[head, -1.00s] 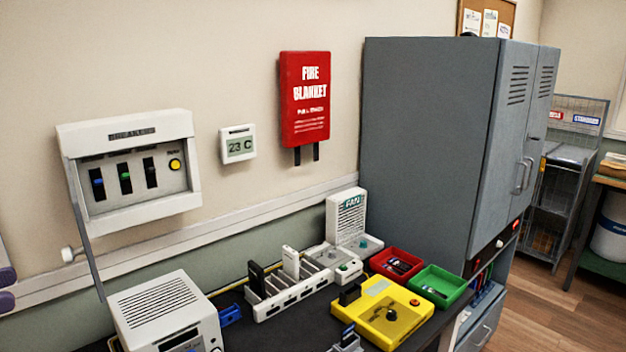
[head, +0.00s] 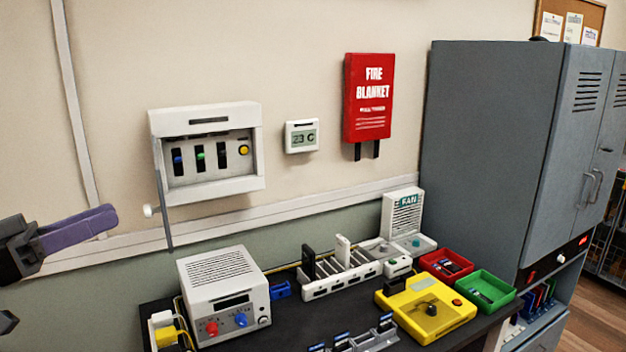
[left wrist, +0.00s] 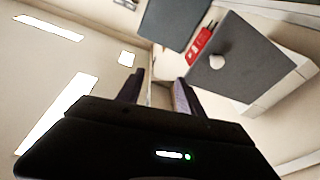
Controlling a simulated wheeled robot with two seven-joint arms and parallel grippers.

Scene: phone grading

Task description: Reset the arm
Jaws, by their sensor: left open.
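My left gripper (head: 75,230) is at the far left of the head view, raised in front of the wall and left of the bench. One purple finger shows clearly there. In the left wrist view the two fingers of the left gripper (left wrist: 158,92) stand apart with nothing between them. That view looks across the room at a steep tilt, with the red fire blanket (left wrist: 201,45) and the grey cabinet (left wrist: 238,65) beyond the fingers. My right gripper is in neither view.
The dark bench (head: 285,325) holds a white power unit (head: 222,270), a white rack (head: 340,278), a yellow fixture (head: 425,310), a red tray (head: 430,258) and a green tray (head: 508,292). A white switch panel (head: 208,190) is on the wall right of my left gripper.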

